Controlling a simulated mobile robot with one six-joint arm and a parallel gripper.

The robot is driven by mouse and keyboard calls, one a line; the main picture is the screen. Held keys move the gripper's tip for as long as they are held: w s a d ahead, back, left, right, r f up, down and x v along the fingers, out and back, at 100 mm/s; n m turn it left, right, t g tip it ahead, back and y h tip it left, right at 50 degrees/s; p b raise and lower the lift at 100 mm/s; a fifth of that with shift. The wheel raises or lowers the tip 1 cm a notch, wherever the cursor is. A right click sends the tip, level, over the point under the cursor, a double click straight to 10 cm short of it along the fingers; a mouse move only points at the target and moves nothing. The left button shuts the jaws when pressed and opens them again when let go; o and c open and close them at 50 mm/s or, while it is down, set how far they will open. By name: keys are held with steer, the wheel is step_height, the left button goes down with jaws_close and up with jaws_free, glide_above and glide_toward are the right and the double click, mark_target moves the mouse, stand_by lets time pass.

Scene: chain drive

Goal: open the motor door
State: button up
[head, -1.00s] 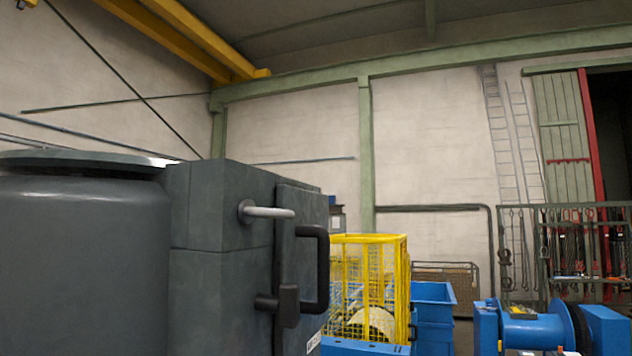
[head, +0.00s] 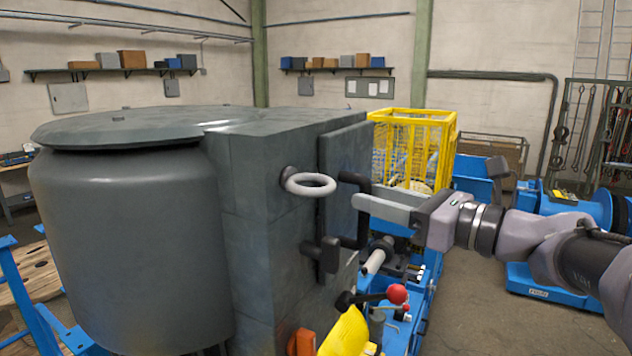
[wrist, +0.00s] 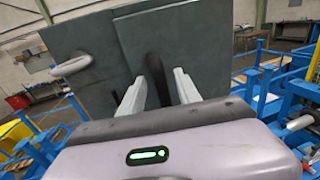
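The motor (head: 130,240) is a large dark grey drum with a box housing at the left of the head view. The motor door (head: 345,150) is a flat grey panel lying against the housing's right side. It carries a black bar handle (head: 360,240). My gripper (head: 372,208) reaches in from the right at the handle's height. In the wrist view my two pale fingers (wrist: 157,95) are spread apart, with the black handle (wrist: 155,72) showing between them. Whether a finger touches it I cannot tell.
A grey ring-shaped bar (head: 309,183) and a black latch (head: 325,255) stick out of the housing beside the door. A red-knobbed lever (head: 396,294) and blue machinery stand below my gripper. A yellow cage (head: 440,140) stands behind.

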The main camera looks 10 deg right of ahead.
steer(key=shift+x, duration=1.25)
steer(key=shift+c, duration=0.4)
jaws_close()
